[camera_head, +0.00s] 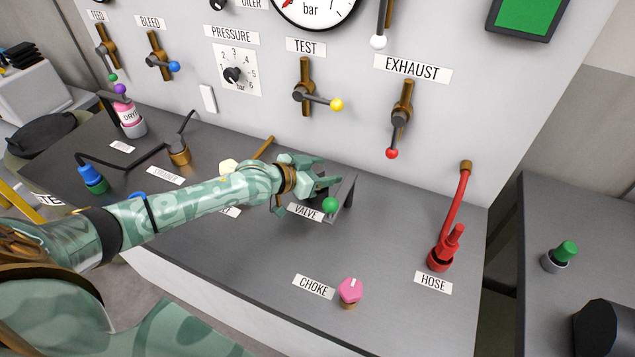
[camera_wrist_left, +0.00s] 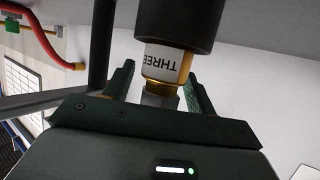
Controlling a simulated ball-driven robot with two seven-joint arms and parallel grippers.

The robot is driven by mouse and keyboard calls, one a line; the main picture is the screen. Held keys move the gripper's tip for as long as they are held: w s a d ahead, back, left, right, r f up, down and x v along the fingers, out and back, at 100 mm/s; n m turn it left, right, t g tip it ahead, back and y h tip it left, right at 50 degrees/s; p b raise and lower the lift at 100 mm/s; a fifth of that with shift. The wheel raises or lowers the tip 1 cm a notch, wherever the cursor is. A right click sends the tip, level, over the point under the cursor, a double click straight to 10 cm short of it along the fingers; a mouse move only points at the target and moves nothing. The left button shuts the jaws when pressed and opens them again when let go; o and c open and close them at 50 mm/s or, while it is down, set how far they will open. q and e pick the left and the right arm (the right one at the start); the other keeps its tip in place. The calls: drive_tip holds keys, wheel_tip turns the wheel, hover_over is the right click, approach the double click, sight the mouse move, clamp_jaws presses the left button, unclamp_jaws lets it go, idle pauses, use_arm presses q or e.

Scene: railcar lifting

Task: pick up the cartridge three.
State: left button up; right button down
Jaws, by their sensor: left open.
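In the left wrist view the cartridge three (camera_wrist_left: 160,67) has a white label reading THREE, upside down in the picture. It has a brass body, a dark wide cylinder at one end and a grey neck at the other. My left gripper (camera_wrist_left: 161,82) is open, with one finger on each side of the cartridge's narrow end. A gap shows on the left side; contact on the right is unclear. In the head view my left gripper (camera_head: 318,180) is over the bench by the VALVE label, and I cannot make out the cartridge there. My right gripper is not in view.
The red hose (camera_head: 455,215) stands to the right, and the pink choke knob (camera_head: 350,291) is in front. The upright panel (camera_head: 440,120) with levers rises behind. The front middle of the bench is bare.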

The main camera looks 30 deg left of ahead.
use_arm(q)
clamp_jaws()
drive_tip(key=shift+r, duration=0.1)
